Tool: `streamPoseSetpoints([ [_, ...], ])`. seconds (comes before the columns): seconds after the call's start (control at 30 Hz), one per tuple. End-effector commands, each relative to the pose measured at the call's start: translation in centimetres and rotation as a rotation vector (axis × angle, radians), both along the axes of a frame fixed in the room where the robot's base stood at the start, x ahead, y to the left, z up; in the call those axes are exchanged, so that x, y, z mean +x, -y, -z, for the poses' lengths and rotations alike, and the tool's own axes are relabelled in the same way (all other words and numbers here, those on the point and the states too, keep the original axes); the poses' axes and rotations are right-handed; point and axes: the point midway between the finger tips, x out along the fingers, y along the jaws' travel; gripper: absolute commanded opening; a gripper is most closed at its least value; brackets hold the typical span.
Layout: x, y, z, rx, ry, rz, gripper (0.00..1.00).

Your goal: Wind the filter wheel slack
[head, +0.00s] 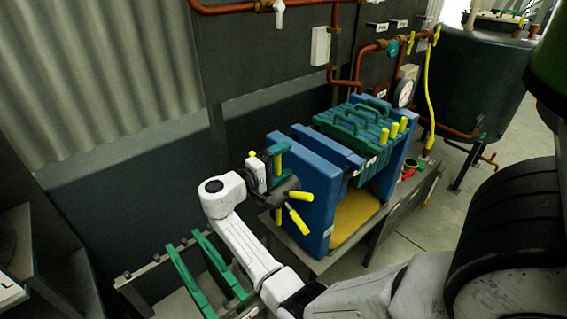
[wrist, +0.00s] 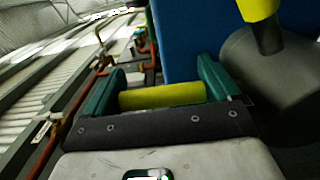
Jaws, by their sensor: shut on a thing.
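The filter wheel is a dark grey hub (wrist: 272,80) with yellow handles, on the near left end of the blue filter press (head: 312,190). In the head view two of its handles, a lower handle (head: 298,222) and a handle pointing right (head: 300,195), stand clear of my gripper. My gripper (head: 277,164) is at the wheel's upper left side. In the wrist view its green fingers are shut on a yellow handle (wrist: 162,95), which lies across between them. Another yellow handle (wrist: 258,8) rises from the hub at top right. My gripper hides part of the hub in the head view.
Green filter plates (head: 345,125) with handles hang in the press above a yellow tray (head: 352,218). Two green plates (head: 205,275) stand in a rack at lower left. Copper pipes (head: 333,60) and a dark tank (head: 478,75) are behind. Floor is open at right.

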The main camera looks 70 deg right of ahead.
Motion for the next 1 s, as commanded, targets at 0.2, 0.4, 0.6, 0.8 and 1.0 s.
streamPoseSetpoints([
  [0.2,0.3,0.0,-0.1,0.001,-0.003,-0.010,0.35],
  [0.4,0.3,0.0,0.0,0.000,-0.002,-0.008,1.00],
  [0.6,0.2,-0.1,0.0,0.000,-0.001,-0.005,1.00],
  [0.8,1.5,-1.9,0.2,0.000,-0.001,-0.009,1.00],
  [1.0,3.5,-5.3,0.3,-0.001,0.000,-0.010,1.00],
])
